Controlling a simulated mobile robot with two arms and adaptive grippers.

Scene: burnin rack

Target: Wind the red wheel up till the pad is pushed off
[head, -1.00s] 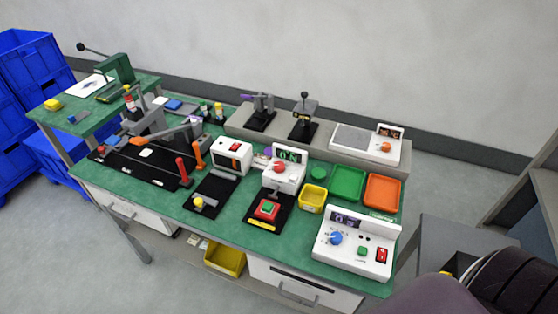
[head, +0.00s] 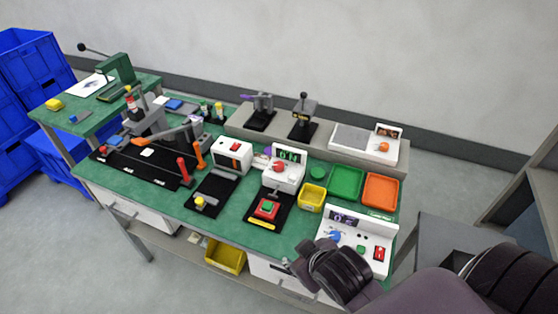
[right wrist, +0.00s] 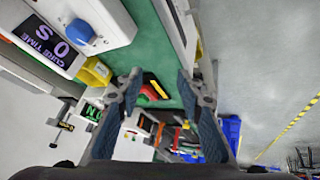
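A red wheel-like knob (head: 279,168) is on the front of a white box (head: 291,177) with a green "0 N" display, mid-bench. A black base in front of it carries a red block (head: 267,209) with a green top; I cannot tell whether this is the pad. My right gripper (head: 294,258) is at the bench's front edge, apart from the red knob and left of the white control box. In the right wrist view its two fingers (right wrist: 158,88) are spread with nothing between them. My left gripper is out of view.
A white control box (head: 376,236) with a blue knob stands close to my right arm. A yellow bin (head: 311,197), a green tray (head: 347,182) and an orange tray (head: 381,190) sit behind it. A raised grey shelf (head: 234,120) runs along the back.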

